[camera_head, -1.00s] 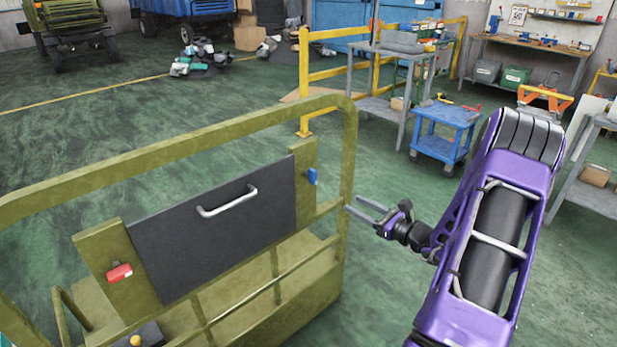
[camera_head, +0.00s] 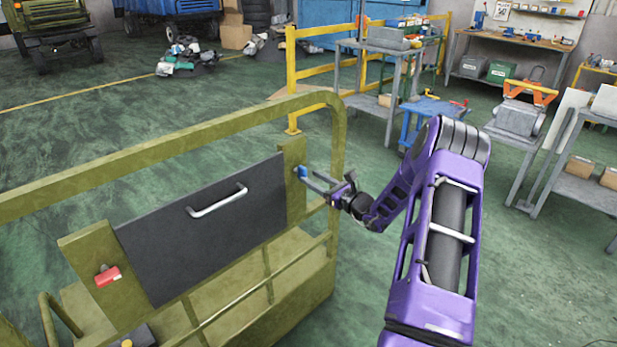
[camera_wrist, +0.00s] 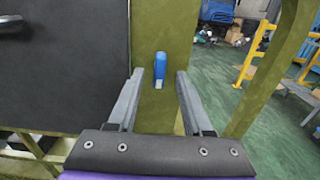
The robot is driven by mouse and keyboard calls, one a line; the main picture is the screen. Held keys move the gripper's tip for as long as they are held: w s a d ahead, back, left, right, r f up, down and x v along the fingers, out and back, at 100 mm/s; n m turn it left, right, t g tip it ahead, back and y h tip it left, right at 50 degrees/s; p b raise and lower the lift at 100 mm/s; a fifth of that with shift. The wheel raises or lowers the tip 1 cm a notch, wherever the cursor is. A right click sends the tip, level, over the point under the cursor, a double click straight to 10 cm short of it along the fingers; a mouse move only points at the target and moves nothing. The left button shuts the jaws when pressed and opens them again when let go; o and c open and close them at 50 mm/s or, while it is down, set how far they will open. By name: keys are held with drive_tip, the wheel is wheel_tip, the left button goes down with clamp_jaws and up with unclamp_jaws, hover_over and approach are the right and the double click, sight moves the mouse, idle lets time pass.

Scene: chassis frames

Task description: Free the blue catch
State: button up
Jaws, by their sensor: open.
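The blue catch (camera_head: 302,171) is a small upright piece on the olive post (camera_head: 291,196) at the right end of the dark panel (camera_head: 205,229). In the wrist view the blue catch (camera_wrist: 158,70) stands upright just beyond and between my fingertips. My gripper (camera_head: 318,181) is open, with its two fingers reaching toward the catch from the right. In the wrist view my gripper (camera_wrist: 160,75) has one finger on each side of the catch's line, and nothing is between them. I cannot tell whether a fingertip touches the catch.
A red catch (camera_head: 108,275) is on the left post. A silver handle (camera_head: 217,201) crosses the panel. Olive rails (camera_head: 170,154) surround the panel, and one upright stands close to my gripper. A blue cart (camera_head: 425,115) and yellow barrier (camera_head: 292,80) stand behind, with open green floor between.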

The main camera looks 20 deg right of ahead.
sight(300, 173)
drive_tip(key=shift+x, duration=1.35)
clamp_jaws()
